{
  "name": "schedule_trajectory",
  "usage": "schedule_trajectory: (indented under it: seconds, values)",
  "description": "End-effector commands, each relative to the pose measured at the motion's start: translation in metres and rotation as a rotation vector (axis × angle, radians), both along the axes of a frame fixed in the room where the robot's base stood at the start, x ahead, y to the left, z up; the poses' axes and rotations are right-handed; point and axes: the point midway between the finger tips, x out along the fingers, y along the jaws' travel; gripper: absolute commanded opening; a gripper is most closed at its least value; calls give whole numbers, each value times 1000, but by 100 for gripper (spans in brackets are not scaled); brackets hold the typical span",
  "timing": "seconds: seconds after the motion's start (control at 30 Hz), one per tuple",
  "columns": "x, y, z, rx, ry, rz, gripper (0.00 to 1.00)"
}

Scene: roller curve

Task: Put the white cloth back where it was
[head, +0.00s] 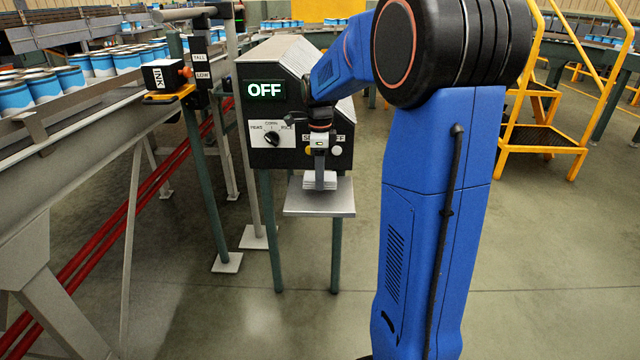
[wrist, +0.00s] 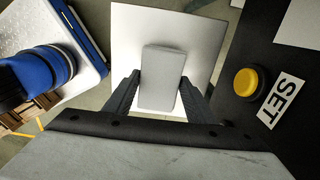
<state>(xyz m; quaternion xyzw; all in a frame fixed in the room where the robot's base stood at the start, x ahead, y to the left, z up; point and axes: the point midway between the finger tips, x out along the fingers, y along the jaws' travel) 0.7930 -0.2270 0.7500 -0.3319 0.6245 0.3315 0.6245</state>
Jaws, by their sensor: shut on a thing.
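The white cloth (head: 320,180) is a small folded stack, over the pale square shelf below the control box in the head view. In the wrist view the cloth (wrist: 160,78) lies between the two dark fingers. My gripper (head: 320,172) points down and is shut on the cloth; it also shows in the wrist view (wrist: 160,95). The shelf (head: 318,208) is flat and otherwise bare; it also shows in the wrist view (wrist: 130,30). I cannot tell whether the cloth touches the shelf.
The control box (head: 290,85) stands right behind the shelf, with a lit OFF display (head: 264,89) and a selector knob (head: 271,138). A yellow button (wrist: 246,81) marked SET is close to my gripper. An ink box (head: 165,75) and a conveyor (head: 60,140) with cans are left.

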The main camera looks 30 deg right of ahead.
Motion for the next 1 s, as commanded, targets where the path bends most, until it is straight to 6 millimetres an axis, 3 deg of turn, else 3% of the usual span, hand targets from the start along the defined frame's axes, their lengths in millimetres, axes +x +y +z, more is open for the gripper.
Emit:
schedule_trajectory:
  seconds: [0.23, 0.63, 0.67, 0.73, 1.0]
  values:
    - [0, 0, -30, 0, 2, 0, 29]
    - [0, 0, -34, 0, 0, 0, 29]
    - [0, 0, -34, 0, 0, 0, 55]
    - [0, 0, -34, 0, 0, 0, 69]
    - [0, 0, -34, 0, 0, 0, 69]
